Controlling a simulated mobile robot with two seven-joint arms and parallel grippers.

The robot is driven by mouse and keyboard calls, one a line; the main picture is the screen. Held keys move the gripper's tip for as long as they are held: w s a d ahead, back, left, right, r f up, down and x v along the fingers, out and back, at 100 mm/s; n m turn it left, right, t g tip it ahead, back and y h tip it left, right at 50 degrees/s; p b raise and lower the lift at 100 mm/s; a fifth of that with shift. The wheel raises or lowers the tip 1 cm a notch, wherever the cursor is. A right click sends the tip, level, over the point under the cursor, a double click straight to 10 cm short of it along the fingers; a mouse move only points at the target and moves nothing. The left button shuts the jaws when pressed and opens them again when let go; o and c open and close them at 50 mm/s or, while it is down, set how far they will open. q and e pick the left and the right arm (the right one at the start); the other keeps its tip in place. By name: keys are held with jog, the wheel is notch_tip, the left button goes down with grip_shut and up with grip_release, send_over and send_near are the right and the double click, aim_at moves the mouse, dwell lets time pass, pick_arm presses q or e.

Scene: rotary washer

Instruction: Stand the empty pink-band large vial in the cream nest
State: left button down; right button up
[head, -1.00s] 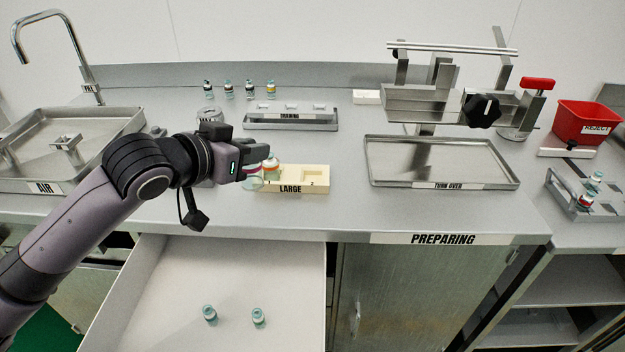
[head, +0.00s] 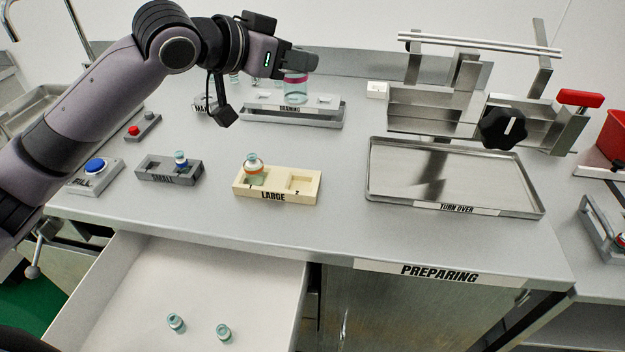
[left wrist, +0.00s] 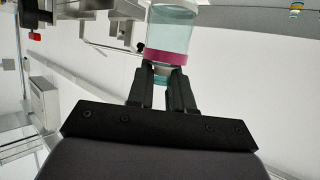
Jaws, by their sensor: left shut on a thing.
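The cream nest (head: 277,195), labelled LARGE, stands on the bench with two places. My left gripper (head: 303,64) is shut on the pink-band large vial (head: 296,92) at the draining rack, behind the nest. The vial is clear and looks empty, its pink band near the fingers and its body below. Whether its base touches the rack is unclear. In the left wrist view the fingers (left wrist: 163,85) close on the vial's narrow end, below the pink band (left wrist: 167,56). My right gripper is not in view.
The draining rack (head: 330,116) is behind the nest. A grey small nest (head: 150,170) with a small vial stands left, near a blue FILL button (head: 95,165). The turn-over tray (head: 390,190) and a metal press are right. An open drawer (head: 240,285) with two vials is in front.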

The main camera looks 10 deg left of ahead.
pick_arm(q)
jog(key=shift+w, duration=0.15)
notch_tip(320, 180, down, 20)
jog(key=shift+d+r+b, duration=0.1)
jog(key=shift+b, duration=0.25)
jog(key=c, duration=1)
grip_release()
jog(key=shift+v, duration=6)
